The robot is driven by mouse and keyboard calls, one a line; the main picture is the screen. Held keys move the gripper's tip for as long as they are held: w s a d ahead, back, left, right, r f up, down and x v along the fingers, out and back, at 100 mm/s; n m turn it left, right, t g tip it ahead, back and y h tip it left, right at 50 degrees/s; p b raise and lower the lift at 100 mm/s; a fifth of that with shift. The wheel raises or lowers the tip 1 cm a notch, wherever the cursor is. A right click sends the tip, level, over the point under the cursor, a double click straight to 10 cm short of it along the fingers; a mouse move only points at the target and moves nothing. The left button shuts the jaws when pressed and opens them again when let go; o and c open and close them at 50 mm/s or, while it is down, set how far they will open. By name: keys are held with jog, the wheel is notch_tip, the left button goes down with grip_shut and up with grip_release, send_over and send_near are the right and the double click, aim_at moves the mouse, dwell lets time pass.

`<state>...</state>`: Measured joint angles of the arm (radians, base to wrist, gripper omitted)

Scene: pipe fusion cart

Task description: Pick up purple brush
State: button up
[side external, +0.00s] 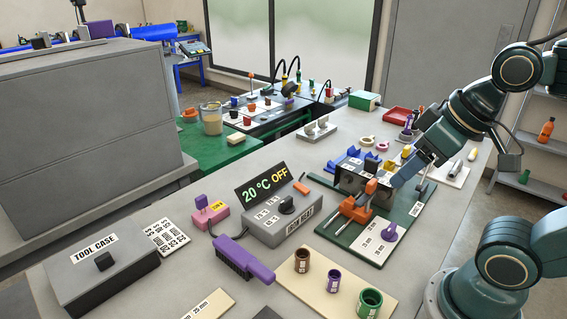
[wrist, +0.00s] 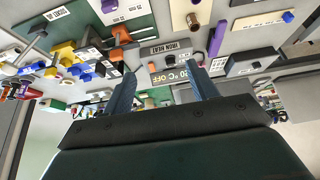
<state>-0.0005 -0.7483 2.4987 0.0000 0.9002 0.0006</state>
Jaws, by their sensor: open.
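The purple brush (side external: 244,258) lies on the grey bench top in front of the iron heat control box (side external: 280,220). Its purple handle points to the lower right and its dark bristles face down to the left. In the wrist view, the brush (wrist: 217,38) shows as a purple bar beyond the right finger, beside the control box (wrist: 178,68). My gripper (side external: 400,178) is up over the green clamp board at right, well away from the brush. In the wrist view, my gripper's two fingers (wrist: 160,68) are apart with nothing held between them.
The green board (side external: 340,235) carries orange clamps and a metal block. A cream board (side external: 310,290) with brown, purple and green sockets lies right of the brush. A pink block (side external: 208,214) and grey tool case (side external: 100,268) stand to its left.

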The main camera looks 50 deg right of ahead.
jog(key=w+a+r+g, duration=0.2)
jog(key=w+a, duration=0.1)
jog(key=w, duration=0.5)
jog(key=g, duration=0.4)
send_over(237, 252)
notch_tip(237, 252, down, 12)
jog(key=shift+f, duration=4.55)
jog(key=shift+f, duration=2.6)
jog(key=c, duration=1.1)
